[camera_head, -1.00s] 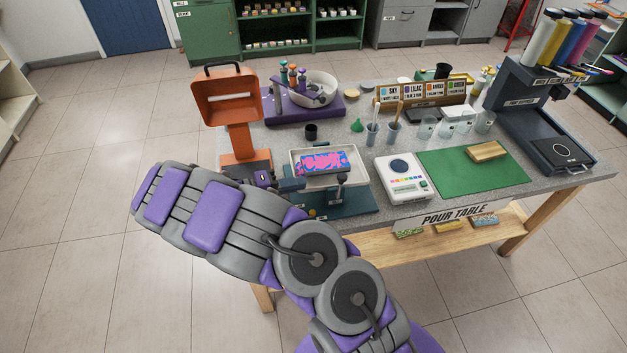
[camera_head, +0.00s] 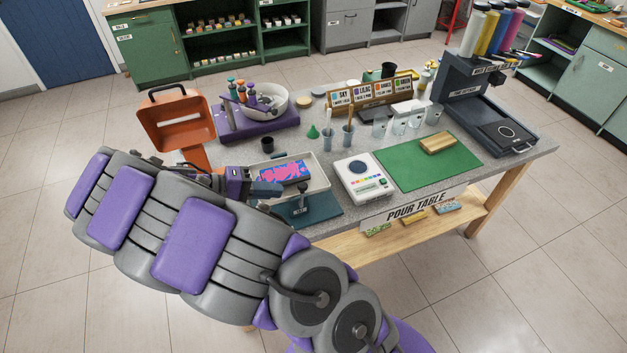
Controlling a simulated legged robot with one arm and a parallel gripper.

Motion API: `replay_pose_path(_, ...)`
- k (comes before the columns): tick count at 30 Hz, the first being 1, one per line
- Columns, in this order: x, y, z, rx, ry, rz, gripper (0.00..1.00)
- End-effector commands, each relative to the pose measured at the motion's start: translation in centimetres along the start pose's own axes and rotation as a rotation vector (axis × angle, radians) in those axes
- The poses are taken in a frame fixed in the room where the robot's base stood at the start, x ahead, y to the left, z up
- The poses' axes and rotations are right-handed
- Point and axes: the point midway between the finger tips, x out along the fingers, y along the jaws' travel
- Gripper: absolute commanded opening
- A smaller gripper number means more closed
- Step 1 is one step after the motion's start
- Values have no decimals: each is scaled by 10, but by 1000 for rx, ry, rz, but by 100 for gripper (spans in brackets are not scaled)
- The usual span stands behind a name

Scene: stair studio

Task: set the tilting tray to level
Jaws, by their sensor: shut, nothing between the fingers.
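The tilting tray (camera_head: 319,184) is a shallow pale tray on a teal base (camera_head: 325,210) near the front edge of the pour table. A pink and blue painted panel (camera_head: 284,172) lies in it. A small dark lever or knob (camera_head: 300,193) stands at its front. The tray looks slightly tilted, but I cannot tell the angle exactly. My gripper (camera_head: 278,189) is shut and empty at the tray's left front side. It overlaps the tray's near left rim in the picture, and I cannot tell whether it touches. My arm hides the left part of the base.
An orange stand (camera_head: 177,122) rises left behind my arm. A purple mixer stand with a bowl (camera_head: 258,122) is behind the tray. A white scale (camera_head: 362,177) and green mat (camera_head: 427,162) lie to the right. A dark machine (camera_head: 480,100) stands at the far right.

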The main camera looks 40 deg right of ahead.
Motion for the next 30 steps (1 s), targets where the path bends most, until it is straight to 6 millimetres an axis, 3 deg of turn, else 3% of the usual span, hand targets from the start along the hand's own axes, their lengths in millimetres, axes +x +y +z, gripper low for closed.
replay_pose_path(4,14,29,33,-17,-71,-125,0)
replay_pose_path(13,28,53,104,-82,-141,-410,0)
replay_pose_path(21,26,52,163,-156,-131,-681,0)
replay_pose_path(30,11,43,197,-203,-95,-880,0)
